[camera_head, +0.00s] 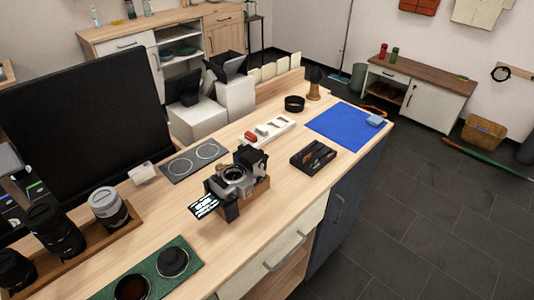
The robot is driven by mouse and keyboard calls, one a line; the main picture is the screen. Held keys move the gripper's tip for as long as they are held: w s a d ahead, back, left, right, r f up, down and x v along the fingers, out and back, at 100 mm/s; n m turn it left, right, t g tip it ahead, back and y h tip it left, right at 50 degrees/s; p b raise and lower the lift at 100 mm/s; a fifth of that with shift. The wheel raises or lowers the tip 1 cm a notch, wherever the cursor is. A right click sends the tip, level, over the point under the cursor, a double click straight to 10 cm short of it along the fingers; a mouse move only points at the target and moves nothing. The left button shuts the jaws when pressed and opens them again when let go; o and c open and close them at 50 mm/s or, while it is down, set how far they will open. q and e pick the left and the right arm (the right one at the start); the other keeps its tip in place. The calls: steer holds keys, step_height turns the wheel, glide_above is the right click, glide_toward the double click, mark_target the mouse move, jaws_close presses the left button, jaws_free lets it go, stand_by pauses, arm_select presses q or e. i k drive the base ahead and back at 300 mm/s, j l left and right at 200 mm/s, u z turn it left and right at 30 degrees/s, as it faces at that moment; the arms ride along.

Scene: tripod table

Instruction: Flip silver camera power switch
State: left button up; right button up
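The silver and black camera (233,184) stands on a small wooden block (262,190) near the middle of the long wooden table (285,195). Its round lens mount is open on top, and no lens is fitted. A small lit screen (203,206) with white text sits at its left side. The power switch is too small to make out. Neither of my grippers can be made out in the head view.
A black panel (80,120) stands behind the camera. Lenses sit in a wooden tray (85,250) at left. A green mat (155,280) with two round items lies in front. A black tray (313,156) and a blue mat (345,125) lie to the right.

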mark_target(265, 158)
steer(key=l+z, duration=0.15)
steer(key=l, duration=1.65)
